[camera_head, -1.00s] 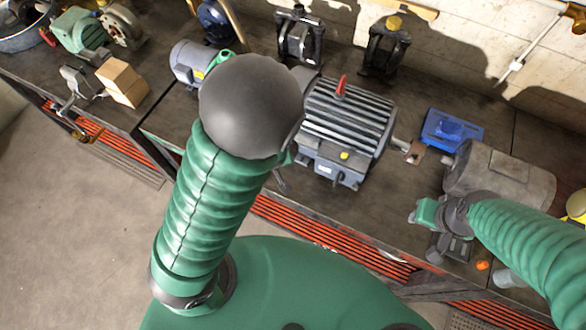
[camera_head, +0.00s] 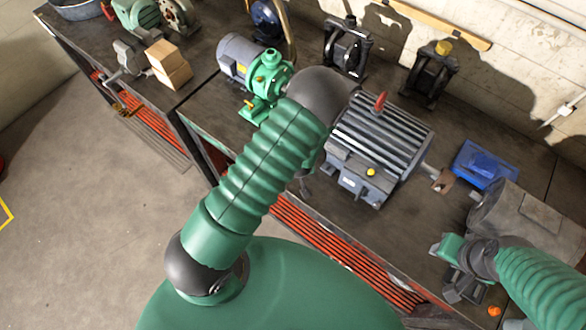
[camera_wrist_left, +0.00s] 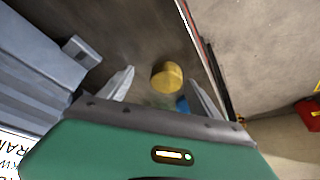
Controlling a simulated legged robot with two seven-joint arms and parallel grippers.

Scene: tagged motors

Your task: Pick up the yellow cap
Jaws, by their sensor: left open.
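The yellow cap (camera_wrist_left: 167,77) shows in the left wrist view as a short golden cylinder on or just above the dark bench top. It lies between and beyond the two pale fingers of my left gripper (camera_wrist_left: 160,92), which is open; I see no contact. In the head view my left gripper is hidden behind my green left arm, and I cannot pick out this cap there. My right gripper (camera_head: 466,285) is low at the right, above the bench's front edge; its fingers are too small and dark to read.
A large finned grey motor (camera_head: 378,135) stands beside my left arm. A green pump (camera_head: 268,82) is left of it. A blue block (camera_head: 484,165) and a grey cylinder (camera_head: 525,215) are at the right. Two black presses (camera_head: 428,75) stand at the back. Floor is open at the left.

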